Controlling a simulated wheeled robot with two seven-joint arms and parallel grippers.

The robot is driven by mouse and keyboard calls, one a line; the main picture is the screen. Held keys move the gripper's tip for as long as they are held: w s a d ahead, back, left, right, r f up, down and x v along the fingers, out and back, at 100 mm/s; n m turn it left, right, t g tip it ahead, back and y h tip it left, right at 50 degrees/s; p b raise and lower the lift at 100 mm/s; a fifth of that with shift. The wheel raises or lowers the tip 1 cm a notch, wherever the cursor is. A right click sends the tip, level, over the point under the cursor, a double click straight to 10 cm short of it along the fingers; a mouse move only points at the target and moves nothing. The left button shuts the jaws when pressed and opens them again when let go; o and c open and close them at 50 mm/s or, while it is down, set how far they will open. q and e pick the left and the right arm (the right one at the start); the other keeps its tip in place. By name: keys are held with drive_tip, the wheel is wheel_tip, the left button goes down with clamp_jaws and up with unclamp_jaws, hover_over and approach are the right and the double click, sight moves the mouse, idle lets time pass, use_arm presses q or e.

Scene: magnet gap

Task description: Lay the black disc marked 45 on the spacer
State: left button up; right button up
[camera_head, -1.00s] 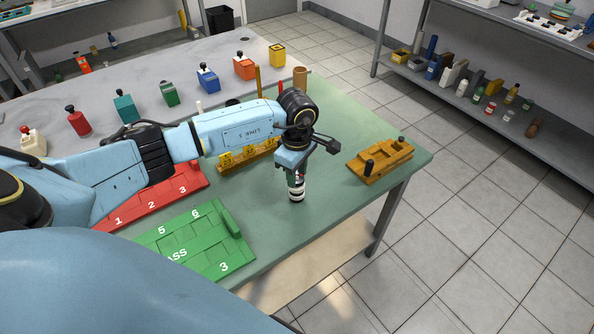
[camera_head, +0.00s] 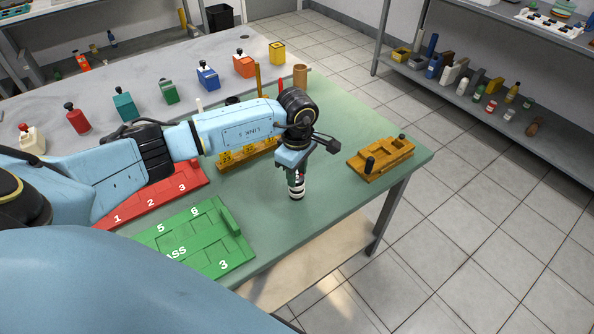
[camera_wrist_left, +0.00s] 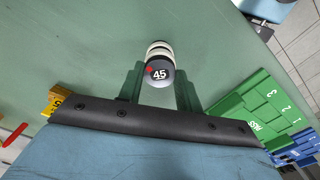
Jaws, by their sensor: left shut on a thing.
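The black disc marked 45 (camera_wrist_left: 160,76), with a red dot on its face, is between the green fingers of my left gripper (camera_wrist_left: 160,90) in the wrist view. My left gripper (camera_head: 297,175) is shut on it, above the right part of the green table. A white-and-black banded stack (camera_head: 297,190) shows directly below the fingers in the head view. Pale and dark bands also show just beyond the disc in the wrist view. I cannot tell which band is the spacer, or whether the disc touches the stack. My right gripper is not in view.
A wooden fixture with a black knob (camera_head: 376,160) stands to the right on the green table (camera_head: 335,120). A green numbered tray (camera_head: 205,240) and a red numbered tray (camera_head: 150,200) lie to the left. A yellow rack (camera_head: 250,157) is behind the arm.

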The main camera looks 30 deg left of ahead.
use_arm(q)
drive_tip(key=shift+f, duration=0.1)
drive_tip(key=o, duration=1)
drive_tip(key=c, duration=0.5)
drive_tip(key=shift+r+p, duration=1.45)
drive_tip(key=shift+r, duration=0.85)
drive_tip(key=o, duration=0.5)
drive_tip(key=shift+o, duration=0.2)
